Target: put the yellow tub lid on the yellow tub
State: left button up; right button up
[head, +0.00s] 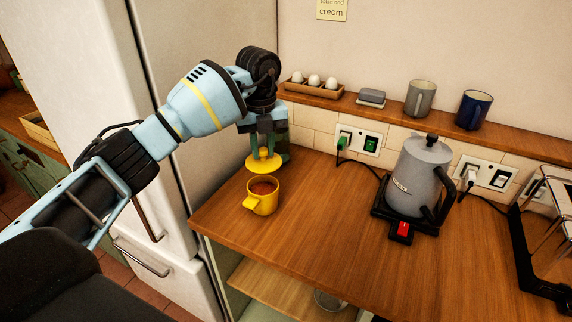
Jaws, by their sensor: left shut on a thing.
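The yellow tub (262,204) stands upright on the wooden counter near its left end. My left gripper (265,148) points down and is shut on the knob of the yellow tub lid (264,166). The lid looks about level and appears just above and slightly behind the tub's rim, apart from it. The exact gap is hard to judge. My right gripper is not in view.
A dark green thing (281,146) stands close behind my left gripper, partly hidden. A grey kettle (419,178) sits on its base to the right. A wire rack (549,225) stands at the far right. The counter (325,225) between tub and kettle is clear.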

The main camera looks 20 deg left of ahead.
aim_at(261, 160)
pick_arm(q)
jog(key=shift+a+r, duration=0.25)
jog(key=shift+a, duration=0.1)
jog(key=shift+f, duration=3.1)
jog(key=shift+f, duration=0.35)
